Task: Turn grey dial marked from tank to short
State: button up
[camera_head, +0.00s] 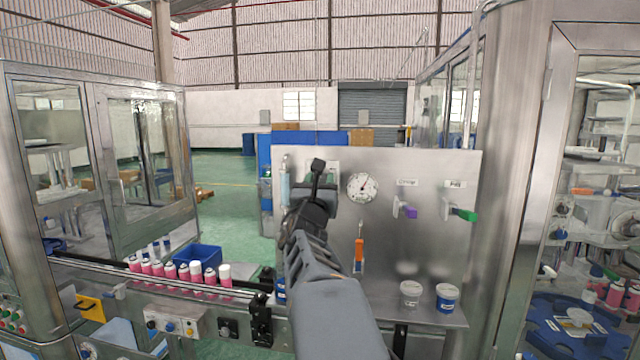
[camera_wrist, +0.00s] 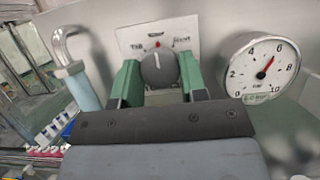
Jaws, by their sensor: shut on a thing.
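The grey dial (camera_wrist: 159,67) sits on a white label plate (camera_wrist: 183,27) on the panel. In the wrist view its white pointer line points nearly straight up, towards a small red mark between a small word at the upper left and one like "Short" at the upper right. My gripper (camera_wrist: 157,78) has its green fingers on either side of the dial, shut on it. In the head view my gripper (camera_head: 318,185) reaches the panel's upper left, and my arm hides the dial.
A round pressure gauge (camera_head: 362,187) is just right of the dial. A clear vertical tube (camera_head: 284,180) is close on the left. Purple (camera_head: 408,211) and green (camera_head: 466,214) valve handles are further right. Pink cans (camera_head: 170,270) line the conveyor at the lower left.

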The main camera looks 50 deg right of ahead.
jog(key=shift+f+m+b, duration=0.15)
jog(key=shift+m+b, duration=0.25)
jog(key=shift+f+m+g+h+b, duration=0.1)
jog(key=shift+m+g+h+b, duration=0.3)
jog(key=shift+m+g+b, duration=0.35)
jog(key=m+g+b, duration=0.1)
jog(key=m, duration=0.2)
jog(key=m+g+b, duration=0.2)
jog(key=m, duration=0.1)
jog(key=m+g+b, duration=0.1)
jog(key=m, duration=0.3)
jog(key=shift+w+a+r+g+h, duration=0.1)
jog(key=shift+w+r+g+h, duration=0.1)
jog(key=shift+g+h, duration=0.1)
jog(key=shift+m+b, duration=0.3)
jog(key=shift+m, duration=0.05)
jog(key=o, duration=0.9)
jog(key=shift+r, duration=0.1)
jog(key=shift+a, duration=0.1)
